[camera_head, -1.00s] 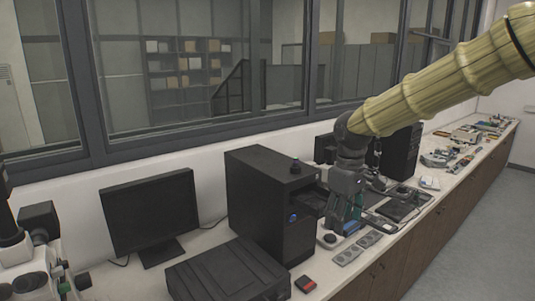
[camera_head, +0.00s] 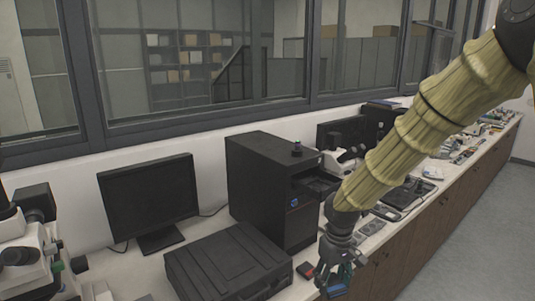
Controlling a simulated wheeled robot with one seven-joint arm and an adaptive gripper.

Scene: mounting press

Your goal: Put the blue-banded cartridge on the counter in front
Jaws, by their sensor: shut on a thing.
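My gripper (camera_head: 338,272) hangs pointing down over the front edge of the counter (camera_head: 205,238), to the right of the black case. It is shut on a small blue thing (camera_head: 337,291), which looks like the blue-banded cartridge. Only a little of it shows between the fingers. It appears held rather than resting on the counter, but its height is hard to judge. The black mounting press (camera_head: 262,190) stands behind, with a knob on top and an open bay on its right side.
A small black and red block (camera_head: 306,270) lies on the counter just left of my gripper. A flat black case (camera_head: 225,262) and a monitor (camera_head: 148,200) are further left. A microscope (camera_head: 345,160) and several devices stand to the right along the counter.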

